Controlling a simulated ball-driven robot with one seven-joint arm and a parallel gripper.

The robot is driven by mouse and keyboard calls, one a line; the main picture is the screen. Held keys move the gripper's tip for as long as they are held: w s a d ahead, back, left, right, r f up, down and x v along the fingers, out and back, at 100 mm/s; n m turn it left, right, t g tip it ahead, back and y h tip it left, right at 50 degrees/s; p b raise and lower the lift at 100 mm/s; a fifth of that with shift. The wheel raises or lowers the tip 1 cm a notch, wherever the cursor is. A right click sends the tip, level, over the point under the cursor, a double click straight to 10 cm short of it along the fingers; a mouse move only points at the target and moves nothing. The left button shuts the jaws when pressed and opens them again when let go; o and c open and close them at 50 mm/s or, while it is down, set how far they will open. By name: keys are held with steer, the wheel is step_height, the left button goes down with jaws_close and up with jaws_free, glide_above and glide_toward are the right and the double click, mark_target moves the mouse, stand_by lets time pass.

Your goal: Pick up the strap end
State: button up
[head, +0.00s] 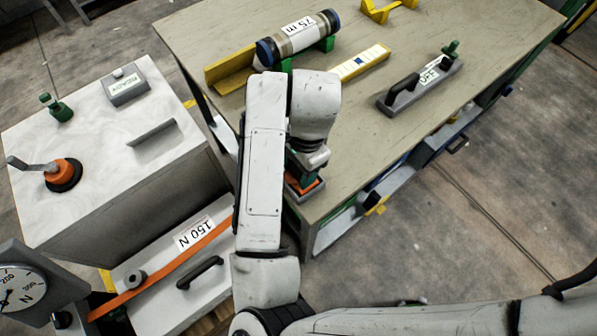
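An orange strap (165,268) runs up and right from the low white box marked "150 N" at the lower left and passes behind my arm. A small orange patch (306,186) in a dark frame shows at the table's near edge, just below my wrist. It may be the strap end, but I cannot tell. My gripper (306,174) points down at this spot. Its fingers are mostly hidden by my own arm, so I cannot see whether they are open or hold anything.
A white cabinet (100,170) with an orange-based crank stands left. A dial gauge (22,290) is at lower left.

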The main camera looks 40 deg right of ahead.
steer(key=c, duration=0.5)
steer(key=shift+r, duration=0.1)
steer(key=shift+c, duration=0.2)
